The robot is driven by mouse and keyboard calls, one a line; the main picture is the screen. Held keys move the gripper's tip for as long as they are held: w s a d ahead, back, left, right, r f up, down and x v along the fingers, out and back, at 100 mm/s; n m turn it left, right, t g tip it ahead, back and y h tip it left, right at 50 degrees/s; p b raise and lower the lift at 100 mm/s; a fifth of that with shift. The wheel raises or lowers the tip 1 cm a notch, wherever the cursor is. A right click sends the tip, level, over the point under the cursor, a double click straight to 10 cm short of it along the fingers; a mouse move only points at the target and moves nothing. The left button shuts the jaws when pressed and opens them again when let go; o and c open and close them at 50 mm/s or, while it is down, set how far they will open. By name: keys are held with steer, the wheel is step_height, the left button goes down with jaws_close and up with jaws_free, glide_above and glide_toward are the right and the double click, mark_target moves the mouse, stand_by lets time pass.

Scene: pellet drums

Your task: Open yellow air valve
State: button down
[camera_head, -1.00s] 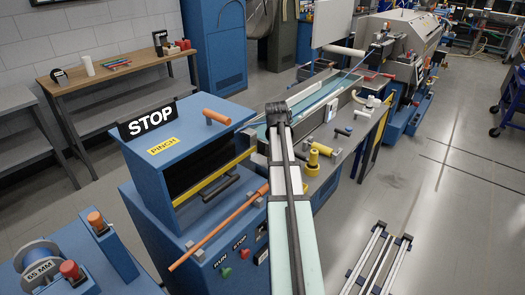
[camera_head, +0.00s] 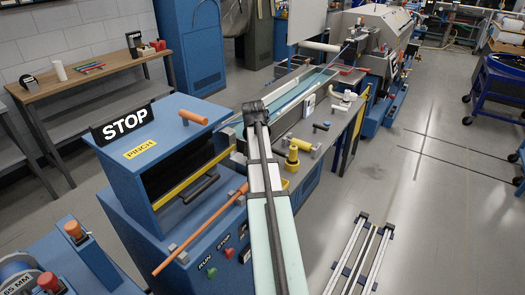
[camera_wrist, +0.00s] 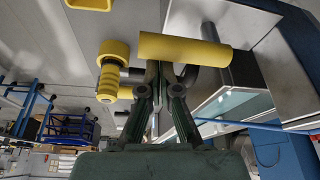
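A yellow upright valve-like fitting (camera_head: 292,156) stands on the near edge of the machine bench in the head view, just right of my arm. In the wrist view, a yellow bar (camera_wrist: 185,50) lies across just beyond my gripper's fingertips (camera_wrist: 161,72). A ribbed yellow cylinder (camera_wrist: 113,70) is left of the bar, with a dark part between them. My fingers point toward the bar and converge near its lower edge. Whether they touch it or are closed is unclear. In the head view my arm reaches toward the bench, and I cannot make out the fingertips.
A blue machine with a STOP sign (camera_head: 123,122) and PINCH label stands left of my arm. An orange rod (camera_head: 200,232) slants along its front. A rail frame (camera_head: 357,255) lies on the floor at lower right. Open floor extends right, with a blue cart (camera_head: 497,88) beyond.

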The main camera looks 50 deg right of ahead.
steer(key=shift+a, duration=0.15)
steer(key=w+p+v, duration=0.1)
steer(key=p+v, duration=0.5)
steer(key=v, duration=0.4)
steer(key=shift+s, duration=0.15)
